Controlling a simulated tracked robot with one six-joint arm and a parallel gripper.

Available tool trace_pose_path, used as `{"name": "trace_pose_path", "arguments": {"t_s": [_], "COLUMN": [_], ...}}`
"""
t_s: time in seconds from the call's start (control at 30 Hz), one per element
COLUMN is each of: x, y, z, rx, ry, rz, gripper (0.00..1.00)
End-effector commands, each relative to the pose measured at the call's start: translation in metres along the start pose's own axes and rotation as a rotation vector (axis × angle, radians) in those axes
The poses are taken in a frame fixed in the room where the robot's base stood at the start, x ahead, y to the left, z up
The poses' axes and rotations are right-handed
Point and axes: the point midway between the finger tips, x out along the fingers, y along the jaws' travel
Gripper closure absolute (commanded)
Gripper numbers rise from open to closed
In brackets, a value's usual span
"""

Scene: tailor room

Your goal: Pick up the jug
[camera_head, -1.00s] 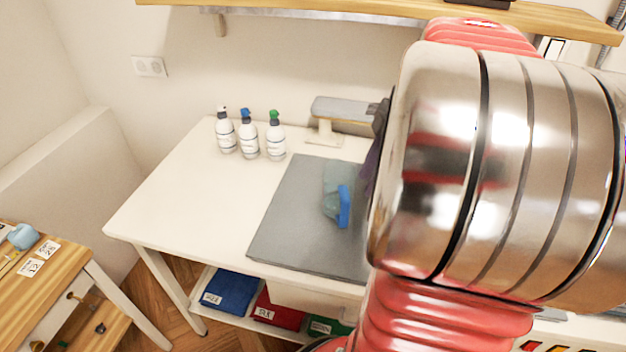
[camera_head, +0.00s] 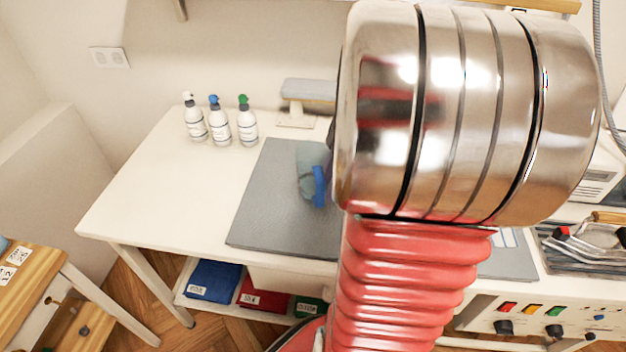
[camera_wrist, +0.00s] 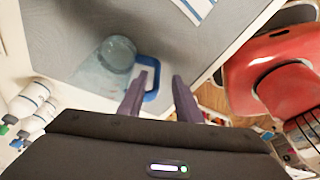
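The jug (camera_head: 307,160) is see-through bluish with a blue handle (camera_head: 319,187). It stands on a dark grey mat (camera_head: 268,215) on the white table, and my arm is close beside it in the head view. In the wrist view the jug (camera_wrist: 106,62) is left of centre with its handle (camera_wrist: 149,90) toward my fingers. My gripper (camera_wrist: 160,78) is open and empty, with its left finger overlapping the handle's edge. I cannot tell whether they touch. In the head view the gripper is mostly hidden behind my arm.
Several spray bottles (camera_head: 219,124) stand at the table's back left. A small pressing board (camera_head: 308,90) is behind the mat. A tool tray (camera_head: 585,245) and a panel with knobs (camera_head: 545,315) are at right. A shelf with folded cloths (camera_head: 213,280) is below. The table's left is clear.

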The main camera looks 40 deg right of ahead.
Motion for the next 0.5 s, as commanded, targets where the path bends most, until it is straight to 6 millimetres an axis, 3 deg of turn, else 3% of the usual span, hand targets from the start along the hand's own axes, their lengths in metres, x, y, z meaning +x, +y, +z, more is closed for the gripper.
{"name": "trace_pose_path", "arguments": {"t_s": [0.33, 0.5], "x": [0.002, 0.018], "y": [0.000, 0.001], "z": [0.000, 0.000], "rx": [0.000, 0.000], "ry": [0.000, 0.002], "rz": [-0.001, -0.004], "gripper": [0.69, 0.69]}}
